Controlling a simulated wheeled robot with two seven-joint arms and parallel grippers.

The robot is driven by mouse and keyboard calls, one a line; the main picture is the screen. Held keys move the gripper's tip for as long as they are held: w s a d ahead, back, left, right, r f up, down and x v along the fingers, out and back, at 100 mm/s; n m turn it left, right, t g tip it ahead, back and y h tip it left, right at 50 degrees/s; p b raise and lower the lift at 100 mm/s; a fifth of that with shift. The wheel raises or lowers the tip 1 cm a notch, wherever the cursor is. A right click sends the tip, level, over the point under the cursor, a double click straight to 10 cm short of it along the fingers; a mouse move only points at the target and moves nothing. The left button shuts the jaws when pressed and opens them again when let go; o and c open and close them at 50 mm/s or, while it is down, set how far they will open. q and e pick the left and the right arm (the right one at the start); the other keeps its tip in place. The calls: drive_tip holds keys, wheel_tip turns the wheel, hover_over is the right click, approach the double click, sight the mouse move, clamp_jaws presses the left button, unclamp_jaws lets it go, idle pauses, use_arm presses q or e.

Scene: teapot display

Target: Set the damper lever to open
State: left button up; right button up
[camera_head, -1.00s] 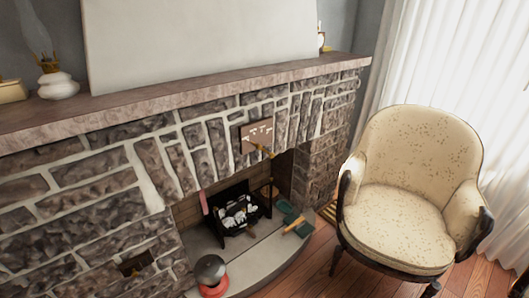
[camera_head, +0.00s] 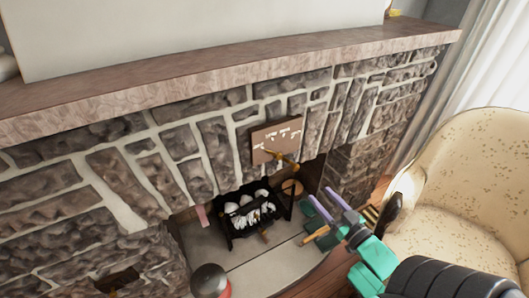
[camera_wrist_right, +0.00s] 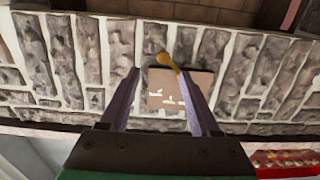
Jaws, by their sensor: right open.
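The damper lever (camera_head: 287,160) is a small brass handle at the lower edge of a brown plate (camera_head: 270,138) on the stone fireplace front, above the firebox opening. White marks on the plate are too small to read. In the head view the lever slants down to the right. My right gripper (camera_head: 325,202) is open and empty, below and right of the lever in the picture, apart from it. In the right wrist view the lever (camera_wrist_right: 167,62) and plate (camera_wrist_right: 165,100) show between the purple fingers (camera_wrist_right: 162,74). My left gripper is out of view.
A black grate (camera_head: 247,232) with pale lumps stands in the firebox. A yellow-handled tool (camera_head: 314,235) lies on the hearth, partly behind my right gripper. A cream armchair (camera_head: 470,165) stands at the right. The stone mantel (camera_head: 200,78) juts out above the plate.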

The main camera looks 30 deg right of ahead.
approach(297, 168)
drive_tip(key=w, duration=0.2)
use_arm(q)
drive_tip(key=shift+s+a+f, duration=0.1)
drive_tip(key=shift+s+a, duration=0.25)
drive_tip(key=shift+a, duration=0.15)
use_arm(e)
drive_tip(key=w, duration=0.8)
drive_tip(key=shift+w+d+f, duration=0.1)
drive_tip(key=shift+w+f, duration=0.25)
clamp_jaws()
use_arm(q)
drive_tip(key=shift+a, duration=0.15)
use_arm(e)
drive_tip(key=shift+r, duration=0.25)
